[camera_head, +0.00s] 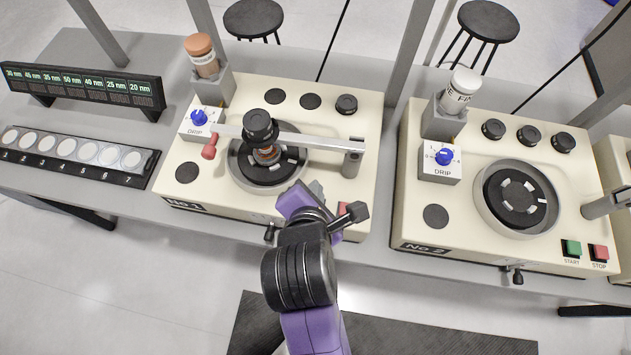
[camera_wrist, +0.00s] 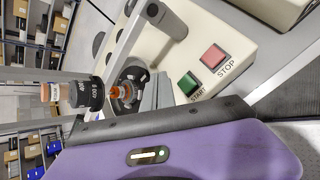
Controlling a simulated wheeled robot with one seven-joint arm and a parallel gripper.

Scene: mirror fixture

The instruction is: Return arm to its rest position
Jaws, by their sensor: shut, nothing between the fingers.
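My arm reaches up from the bottom of the head view, with its purple hand in front of machine No.1 (camera_head: 225,215). My gripper (camera_head: 317,188) is at the machine's front right part, mostly hidden behind the hand. In the wrist view my gripper (camera_wrist: 157,92) shows as grey fingers, shut and empty. They are beside the green START button (camera_wrist: 188,84) and the red STOP button (camera_wrist: 213,57); I cannot tell whether they touch anything. Machine No.1's swing arm (camera_head: 305,140) lies across its round plate (camera_head: 238,165), with a black weighted head (camera_head: 260,128) over the plate.
Machine No.2 (camera_head: 405,215) stands to the right, its plate (camera_head: 517,197) uncovered. A numbered rack of white discs (camera_head: 68,149) and a display board (camera_head: 85,88) are at the left. Bottles (camera_head: 201,52) stand behind the plates. Floor shows in front of the bench (camera_head: 150,212).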

